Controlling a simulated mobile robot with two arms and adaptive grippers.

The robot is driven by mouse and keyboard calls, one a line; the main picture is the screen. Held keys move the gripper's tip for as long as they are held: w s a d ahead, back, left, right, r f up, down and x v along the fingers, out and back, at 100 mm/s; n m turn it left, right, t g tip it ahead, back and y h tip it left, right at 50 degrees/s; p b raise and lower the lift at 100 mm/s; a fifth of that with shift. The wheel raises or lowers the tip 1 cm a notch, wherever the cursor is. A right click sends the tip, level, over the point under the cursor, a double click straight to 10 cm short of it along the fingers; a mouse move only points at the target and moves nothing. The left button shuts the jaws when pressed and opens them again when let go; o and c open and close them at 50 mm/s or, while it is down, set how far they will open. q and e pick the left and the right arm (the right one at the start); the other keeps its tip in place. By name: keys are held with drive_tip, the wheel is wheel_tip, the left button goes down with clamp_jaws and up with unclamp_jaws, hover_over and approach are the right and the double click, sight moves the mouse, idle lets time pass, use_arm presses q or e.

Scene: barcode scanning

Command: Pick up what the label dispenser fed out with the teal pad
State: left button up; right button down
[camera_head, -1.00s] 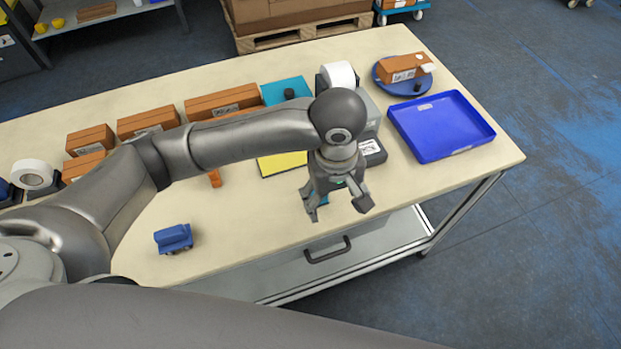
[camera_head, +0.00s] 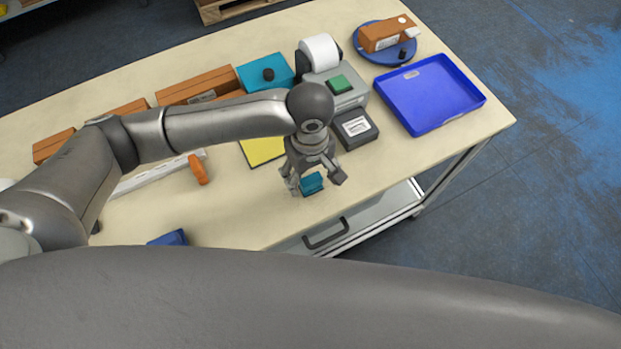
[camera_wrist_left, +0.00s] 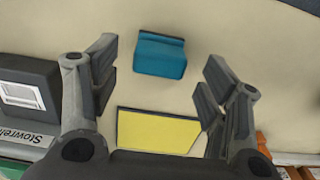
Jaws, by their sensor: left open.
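The label dispenser (camera_head: 340,84) is a grey machine with a white roll on top and a green button. A white printed label (camera_head: 356,126) lies on its dark front part; it also shows at the left edge of the left wrist view (camera_wrist_left: 20,95). The teal pad (camera_head: 312,183) is a small teal block near the table's front edge. In the left wrist view the teal pad (camera_wrist_left: 160,55) lies between the spread fingers, apart from both. My left gripper (camera_head: 316,178) is open and empty over it. My right gripper is not in view.
A yellow sheet (camera_head: 262,150) lies behind the left gripper. A teal mat (camera_head: 265,69) with a black knob, brown boxes (camera_head: 198,86), a blue tray (camera_head: 430,95) and a round blue plate (camera_head: 381,48) stand farther back. An orange-handled item (camera_head: 198,170) lies left. The front strip is mostly clear.

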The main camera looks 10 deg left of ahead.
sight(311, 179)
use_arm(q)
drive_tip(key=shift+s+d+f, duration=0.1)
drive_tip(key=shift+d+f, duration=0.05)
drive_tip(key=shift+f, duration=1.45)
drive_tip(key=shift+c, duration=0.2)
drive_tip(key=c, duration=1.1)
drive_tip(key=shift+r, duration=0.1)
drive_tip(key=shift+r, duration=0.55)
drive_tip(key=shift+s+d+r, duration=0.25)
drive_tip(key=shift+s+r, duration=1.7)
drive_tip(key=shift+s, duration=0.35)
drive_tip(key=shift+s+d+r, duration=0.2)
drive_tip(key=shift+s+r, duration=1.8)
drive_tip(key=shift+s, duration=0.35)
drive_tip(key=shift+s+d+r, duration=0.25)
drive_tip(key=shift+s+r, duration=1.7)
drive_tip(key=shift+s, duration=0.35)
